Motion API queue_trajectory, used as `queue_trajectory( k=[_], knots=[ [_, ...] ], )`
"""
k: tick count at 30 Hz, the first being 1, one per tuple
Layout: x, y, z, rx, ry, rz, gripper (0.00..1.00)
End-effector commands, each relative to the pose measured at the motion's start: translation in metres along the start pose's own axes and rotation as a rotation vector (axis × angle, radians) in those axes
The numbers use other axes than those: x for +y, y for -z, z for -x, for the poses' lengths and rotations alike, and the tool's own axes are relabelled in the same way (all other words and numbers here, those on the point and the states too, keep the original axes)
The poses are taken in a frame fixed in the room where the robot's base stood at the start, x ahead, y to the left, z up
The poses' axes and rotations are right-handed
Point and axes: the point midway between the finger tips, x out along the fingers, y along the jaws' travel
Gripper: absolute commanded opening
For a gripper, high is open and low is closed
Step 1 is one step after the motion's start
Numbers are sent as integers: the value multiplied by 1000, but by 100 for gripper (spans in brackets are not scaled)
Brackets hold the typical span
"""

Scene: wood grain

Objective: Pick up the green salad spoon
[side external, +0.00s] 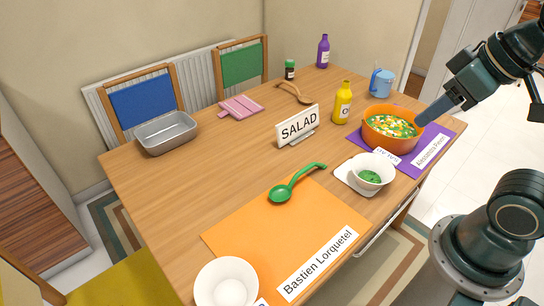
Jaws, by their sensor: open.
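The green salad spoon (293,184) lies on the table at the far edge of an orange placemat (237,236). Its round bowl end points to the lower left and its handle runs to the upper right. My gripper (426,117) is at the right, beside the rim of an orange bowl of salad (379,138). It is well to the right of the green spoon and apart from it. It is open, though its fingers are small and seen from the side, and I see nothing between them.
A "SALAD" sign (298,126) stands behind the spoon. A white bowl with green food (370,172) is to its right. A yellow bottle (342,102), blue mug (382,83) and wooden spoon (294,93) are farther back. A white bowl (226,284) is in front. The table's left middle is clear.

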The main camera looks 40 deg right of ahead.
Motion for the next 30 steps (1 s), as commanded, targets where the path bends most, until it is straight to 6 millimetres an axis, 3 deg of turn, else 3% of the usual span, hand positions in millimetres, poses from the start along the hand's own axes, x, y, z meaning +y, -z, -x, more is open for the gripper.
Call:
queue_trajectory(
  k=[14, 20, 30],
  knots=[
    [-1, 12, -9, -24, 9, 77, 44],
    [0, 33, -27, -62, 35, 217, 44],
    [6, 70, -75, -112, 128, 495, 44]
  ],
)
